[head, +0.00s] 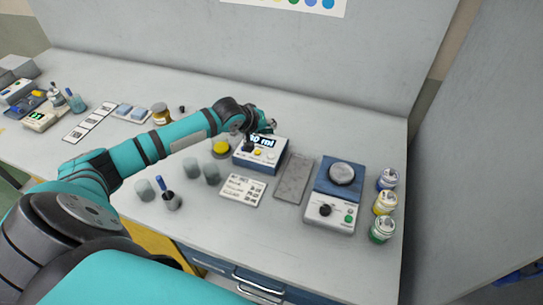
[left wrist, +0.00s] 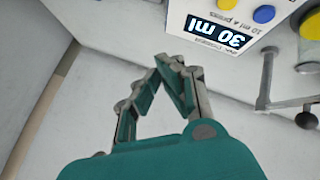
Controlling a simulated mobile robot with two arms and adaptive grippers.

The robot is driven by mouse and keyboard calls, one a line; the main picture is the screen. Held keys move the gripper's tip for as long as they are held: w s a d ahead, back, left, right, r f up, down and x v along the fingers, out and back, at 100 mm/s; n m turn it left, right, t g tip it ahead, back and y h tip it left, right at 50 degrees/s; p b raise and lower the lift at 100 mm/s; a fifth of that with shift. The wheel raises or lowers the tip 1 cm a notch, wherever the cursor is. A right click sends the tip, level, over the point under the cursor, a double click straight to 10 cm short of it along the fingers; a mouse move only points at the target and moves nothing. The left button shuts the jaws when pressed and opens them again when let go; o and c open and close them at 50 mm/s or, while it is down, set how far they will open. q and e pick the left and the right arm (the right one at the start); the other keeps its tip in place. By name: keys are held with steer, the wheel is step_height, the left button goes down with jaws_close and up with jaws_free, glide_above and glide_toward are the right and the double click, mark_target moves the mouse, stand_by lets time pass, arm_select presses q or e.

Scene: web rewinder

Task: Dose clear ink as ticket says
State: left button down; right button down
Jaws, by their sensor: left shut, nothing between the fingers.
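The blue-and-white dosing unit (head: 262,155) stands mid-bench. Its display reads 30 ml in the left wrist view (left wrist: 216,32), with a "10 ml a press" label and yellow and blue buttons beside it. My left gripper (head: 271,126) is at the unit's back edge in the head view. In the left wrist view the fingers (left wrist: 158,68) are closed at the tips, empty, beside the unit and apart from its buttons. A printed card (head: 243,190), possibly the ticket, lies in front of the unit; its text is too small to read. My right gripper is not visible.
A grey plate (head: 293,178) and a device with a round pan (head: 342,172) stand right. Blue, yellow and green jars (head: 385,203) line the right edge.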

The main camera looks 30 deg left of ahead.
arm_select(q)
steer(key=b, duration=0.7)
glide_above(269, 155)
step_height(269, 155, down, 6)
steer(key=shift+w+f, duration=0.1)
steer(key=shift+f, duration=1.05)
steer(key=shift+f, duration=0.1)
steer(key=shift+f, duration=0.35)
